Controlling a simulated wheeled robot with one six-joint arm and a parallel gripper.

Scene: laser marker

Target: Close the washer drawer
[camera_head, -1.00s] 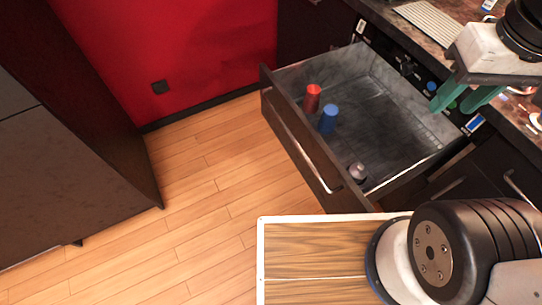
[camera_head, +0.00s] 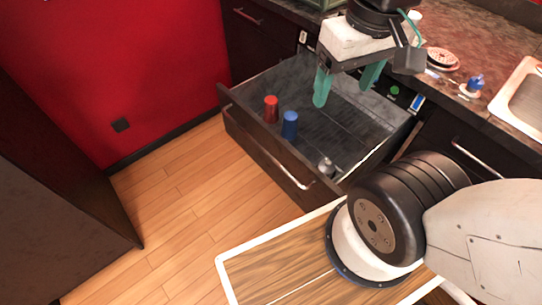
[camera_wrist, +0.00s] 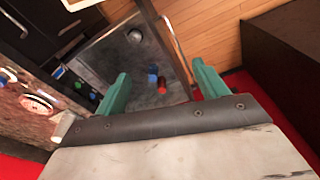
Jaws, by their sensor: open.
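The washer drawer (camera_head: 262,150) is pulled out from the dark cabinet front, with a silver handle on its front panel. It also shows in the wrist view (camera_wrist: 108,52). Inside it stand a red cup (camera_head: 271,109), a blue cup (camera_head: 290,125) and a small grey object (camera_head: 326,167). My gripper (camera_head: 345,88) has teal fingers, is open and empty, and hangs above the drawer's rear part. In the wrist view, the drawer and cups lie between and beyond the two fingertips (camera_wrist: 158,80).
A dark counter (camera_head: 470,70) with plates (camera_head: 442,58), a small blue item (camera_head: 474,84) and a sink (camera_head: 522,100) runs along the back right. A dark cabinet (camera_head: 60,200) stands at the left. The wooden floor (camera_head: 190,195) before the drawer is clear.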

